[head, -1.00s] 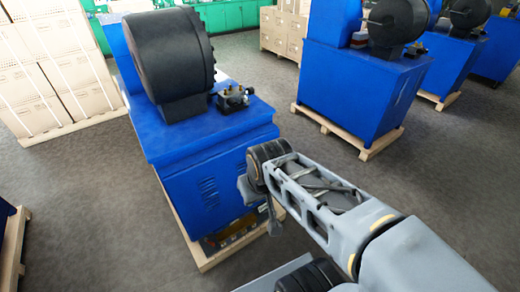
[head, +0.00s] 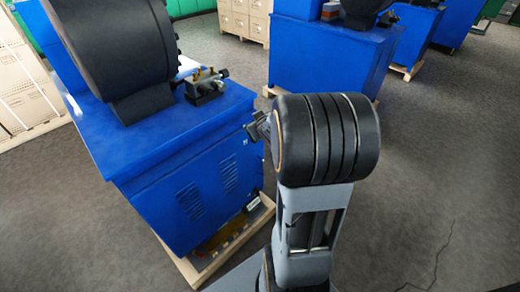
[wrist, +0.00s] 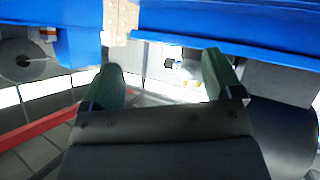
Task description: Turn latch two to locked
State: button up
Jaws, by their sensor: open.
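I cannot make out any latch in either view. The nearest blue machine (head: 185,185) stands at the left in the head view, with a big black drum (head: 125,50) on top. A small black fitting with brass-coloured parts (head: 205,85) sits on its top beside the drum. In the wrist view my gripper (wrist: 162,65) has its two green fingers wide apart with nothing between them. In the head view my arm's dark joint hides most of the gripper; a small grey end part shows at its left, to the right of the machine.
The machine stands on a wooden pallet (head: 193,272). More blue machines (head: 325,60) stand at the back right. Stacked cartons (head: 245,22) are at the back, and pale boxes (head: 25,95) at the left.

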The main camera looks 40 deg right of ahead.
jog(key=s+d+f+n+t+y+b, duration=0.1)
jog(key=s+d+f+t+y+b, duration=0.25)
jog(key=f, duration=0.55)
jog(key=s+d+f+n+t+y+b, duration=0.1)
jog(key=s+d+f+t+y+b, duration=0.15)
jog(key=d+f, duration=0.4)
jog(key=shift+t+y, duration=0.3)
jog(key=shift+y, duration=0.2)
jog(key=w+a, duration=0.1)
jog(key=w, duration=0.3)
jog(key=w+a+f+b, duration=0.1)
jog(key=w+a, duration=0.1)
jog(key=w, duration=0.3)
jog(key=w+a+b, duration=0.1)
jog(key=w, duration=0.3)
jog(key=shift+w+a+f, duration=0.15)
jog(key=shift+w+f, duration=0.15)
jog(key=shift+w, duration=0.1)
jog(key=shift+c, duration=0.2)
jog(key=c, duration=0.9)
